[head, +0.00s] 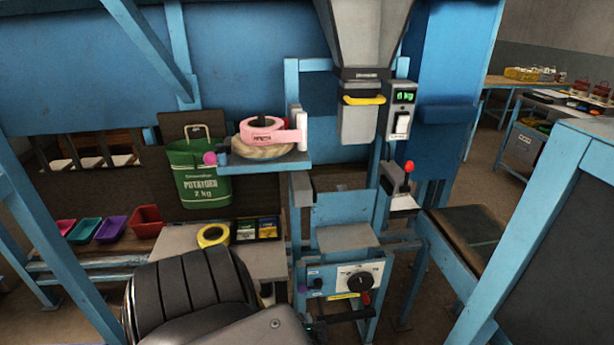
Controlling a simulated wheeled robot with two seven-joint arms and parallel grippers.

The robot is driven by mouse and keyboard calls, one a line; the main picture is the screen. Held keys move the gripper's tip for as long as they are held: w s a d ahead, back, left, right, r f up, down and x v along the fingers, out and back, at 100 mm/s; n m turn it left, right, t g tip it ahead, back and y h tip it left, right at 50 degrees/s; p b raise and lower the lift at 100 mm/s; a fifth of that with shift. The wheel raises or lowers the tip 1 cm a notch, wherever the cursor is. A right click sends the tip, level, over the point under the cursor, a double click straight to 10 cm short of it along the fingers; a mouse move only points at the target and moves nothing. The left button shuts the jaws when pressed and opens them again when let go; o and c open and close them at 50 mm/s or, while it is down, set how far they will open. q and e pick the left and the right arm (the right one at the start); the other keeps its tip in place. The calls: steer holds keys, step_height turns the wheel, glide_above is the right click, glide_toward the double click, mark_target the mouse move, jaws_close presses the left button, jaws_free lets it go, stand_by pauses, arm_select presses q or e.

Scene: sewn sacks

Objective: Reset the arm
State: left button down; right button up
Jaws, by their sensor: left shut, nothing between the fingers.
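My left arm (190,290) comes in at the bottom left, its dark ribbed link and grey wrist filling the lower left. My left gripper (345,317) is a dark shape low in front of the control panel, shut and empty; its fingertips are hard to make out against the stand. It seems apart from the sack. A green potato sack (200,172) marked 2 kg hangs upright at the left of the blue frame. My right gripper is out of view.
A hopper spout (360,112) with a yellow handle hangs above a blue stand. A control panel (343,281) with a black knob sits below. Pink tape (262,133) rests on a blue shelf. A yellow roll (213,235) and coloured trays (110,228) lie left. A blue post stands right.

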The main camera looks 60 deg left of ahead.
arm_select(q)
steer(key=shift+s+d+r, duration=0.15)
steer(key=shift+d, duration=0.05)
stand_by(0.6)
steer(key=s+d+f+n+h+b, duration=0.1)
steer(key=s+d+f+n+h, duration=0.2)
steer(key=d+f+n, duration=0.4)
steer(key=s+d+f+n+h, duration=0.45)
steer(key=f+n, duration=0.25)
steer(key=f, duration=0.2)
steer(key=s+d+f+n+g+h+b, duration=0.1)
steer(key=s+d+f+n+g+h, duration=0.1)
steer(key=s+d+f, duration=0.2)
steer(key=s+d+f+n+g+h, duration=0.2)
steer(key=s+d, duration=0.8)
steer(key=s, duration=0.5)
step_height(320, 180, down, 2)
steer(key=shift+s+n+b, duration=0.3)
steer(key=shift+n+b, duration=0.05)
steer(key=shift+n, duration=0.15)
